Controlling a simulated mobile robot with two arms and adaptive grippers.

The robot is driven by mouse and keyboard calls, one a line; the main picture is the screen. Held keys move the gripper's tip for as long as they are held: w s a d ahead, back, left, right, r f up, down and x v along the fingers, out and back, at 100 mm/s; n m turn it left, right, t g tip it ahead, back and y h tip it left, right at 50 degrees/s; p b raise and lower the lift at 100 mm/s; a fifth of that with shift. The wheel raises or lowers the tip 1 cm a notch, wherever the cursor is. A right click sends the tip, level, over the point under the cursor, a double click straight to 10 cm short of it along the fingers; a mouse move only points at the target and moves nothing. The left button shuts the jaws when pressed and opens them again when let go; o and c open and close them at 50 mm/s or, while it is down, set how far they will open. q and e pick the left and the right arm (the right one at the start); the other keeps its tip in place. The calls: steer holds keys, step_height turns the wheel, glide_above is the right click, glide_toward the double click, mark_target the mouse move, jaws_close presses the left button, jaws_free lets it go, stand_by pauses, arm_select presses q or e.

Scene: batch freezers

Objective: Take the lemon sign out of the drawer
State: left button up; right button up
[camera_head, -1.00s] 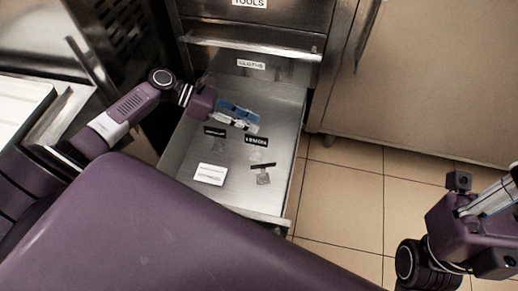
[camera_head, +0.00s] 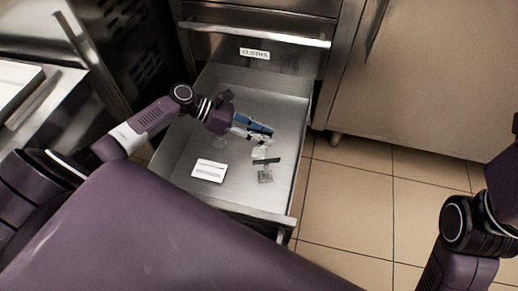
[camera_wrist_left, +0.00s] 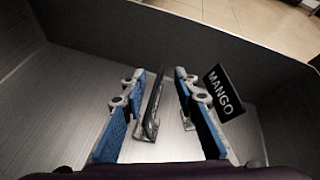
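My left gripper (camera_head: 251,137) is low inside the open drawer (camera_head: 285,195), with its blue-padded fingers apart. In the left wrist view a thin dark sign (camera_wrist_left: 151,106) stands nearly edge-on between the fingers, with gaps to both pads; its text cannot be read. It stands where the lemon sign was readable earlier, and the gripper now hides that spot in the head view. A black MANGO sign (camera_wrist_left: 224,92) stands just outside the right-hand finger. A dark sign (camera_head: 266,161) on a clear base shows beside the gripper in the head view.
A white card (camera_head: 209,170) lies at the drawer's near left. The drawer front labelled CLOTHS (camera_head: 255,53) and a handle bar (camera_head: 255,35) are behind. The tiled floor (camera_head: 350,205) at right is clear. My right arm shows only at the right edge.

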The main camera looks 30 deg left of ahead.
arm_select(q)
steer(key=b+x, duration=0.1)
steer(key=x, duration=0.2)
steer(key=shift+d+f, duration=0.2)
steer(key=shift+d, duration=0.05)
jaws_close()
